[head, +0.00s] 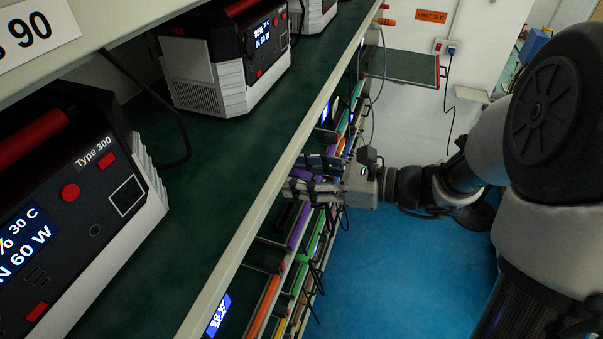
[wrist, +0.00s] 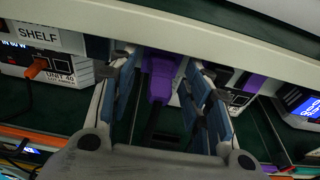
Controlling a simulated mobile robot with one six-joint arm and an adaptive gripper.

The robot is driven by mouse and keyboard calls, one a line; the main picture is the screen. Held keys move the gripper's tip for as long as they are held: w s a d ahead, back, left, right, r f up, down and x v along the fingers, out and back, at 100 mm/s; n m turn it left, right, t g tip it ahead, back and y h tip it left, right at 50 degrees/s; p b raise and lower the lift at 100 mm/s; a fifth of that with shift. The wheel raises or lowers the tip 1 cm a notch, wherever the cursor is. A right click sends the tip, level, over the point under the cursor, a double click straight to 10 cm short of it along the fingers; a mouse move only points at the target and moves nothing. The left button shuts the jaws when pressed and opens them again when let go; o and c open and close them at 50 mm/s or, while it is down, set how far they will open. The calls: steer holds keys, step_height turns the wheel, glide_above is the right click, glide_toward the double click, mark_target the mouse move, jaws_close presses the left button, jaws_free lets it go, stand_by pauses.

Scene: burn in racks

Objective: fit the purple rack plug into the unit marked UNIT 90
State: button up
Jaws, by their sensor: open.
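The purple rack plug (wrist: 160,75) is in the middle of the wrist view, just under the pale shelf edge, with a dark cable running down from it. My gripper (wrist: 163,88) is open, with one blue-padded finger on each side of the plug; gaps show between plug and pads. In the head view my gripper (head: 315,178) reaches in at the rack's front edge, and the plug cannot be told apart there. No marking UNIT 90 is readable on a unit; a cut-off shelf label (head: 38,32) ends in 90.
A unit marked UNIT 40 (wrist: 60,72) with an orange plug (wrist: 36,68) is at left. Another purple piece (wrist: 253,84) and a unit with a lit display (wrist: 300,105) are at right. The shelf edge (head: 270,190) runs close above my gripper. Blue floor (head: 400,270) lies clear beside the rack.

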jaws_close()
stand_by(0.9)
